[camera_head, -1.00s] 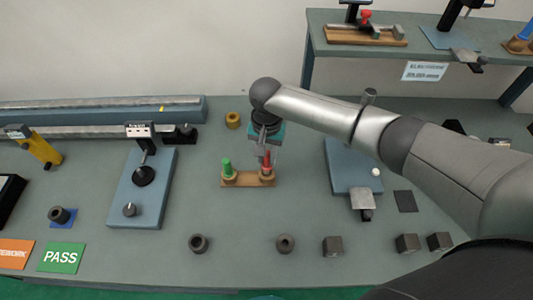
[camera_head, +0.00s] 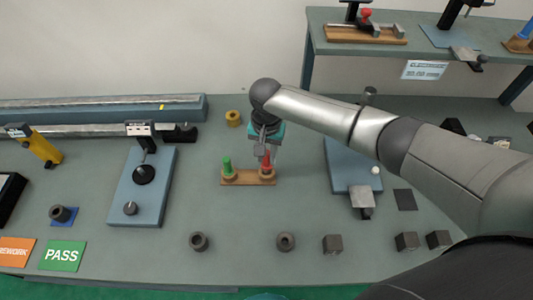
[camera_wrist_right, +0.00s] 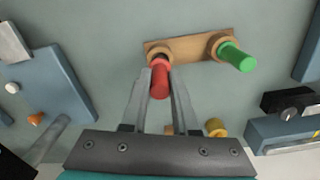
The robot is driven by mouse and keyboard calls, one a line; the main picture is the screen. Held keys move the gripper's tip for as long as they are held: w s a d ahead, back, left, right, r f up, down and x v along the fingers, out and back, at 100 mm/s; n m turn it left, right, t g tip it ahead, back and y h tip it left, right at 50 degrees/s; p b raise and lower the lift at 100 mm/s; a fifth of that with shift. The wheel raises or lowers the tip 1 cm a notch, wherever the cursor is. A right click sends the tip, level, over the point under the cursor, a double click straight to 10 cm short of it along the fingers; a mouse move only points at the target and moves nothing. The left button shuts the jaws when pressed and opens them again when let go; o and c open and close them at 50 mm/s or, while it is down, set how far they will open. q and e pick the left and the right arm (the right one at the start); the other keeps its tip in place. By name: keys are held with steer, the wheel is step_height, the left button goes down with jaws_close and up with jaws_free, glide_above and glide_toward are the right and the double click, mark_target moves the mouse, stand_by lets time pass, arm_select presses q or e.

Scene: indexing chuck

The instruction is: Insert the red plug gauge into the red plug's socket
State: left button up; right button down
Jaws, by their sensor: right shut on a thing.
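The red plug gauge (camera_head: 266,158) stands about upright at the right-hand socket ring (camera_head: 266,174) of a small wooden holder (camera_head: 247,180). My right gripper (camera_head: 268,155) is shut on its red handle from above. In the right wrist view the red plug (camera_wrist_right: 160,80) sits between the two fingers (camera_wrist_right: 160,92), and its far end meets the socket ring (camera_wrist_right: 153,50). How deep the plug sits in the socket cannot be told. A green plug (camera_head: 227,165) stands in the left-hand socket of the same holder. My left gripper is not in view.
A brass ring (camera_head: 233,118) lies behind the holder. A blue gauge stand (camera_head: 120,190) is to the left, a blue plate (camera_head: 345,165) to the right. Several dark parts, including a grey ring (camera_head: 285,242), lie in front. The bench around the holder is clear.

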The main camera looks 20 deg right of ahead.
mark_target(267, 165)
steer(key=shift+f+b, duration=0.65)
steer(key=shift+f, duration=0.95)
stand_by(1.0)
stand_by(0.9)
steer(key=c, duration=0.6)
jaws_free()
step_height(267, 165, up, 15)
steer(key=p, duration=0.1)
steer(key=shift+r, duration=0.15)
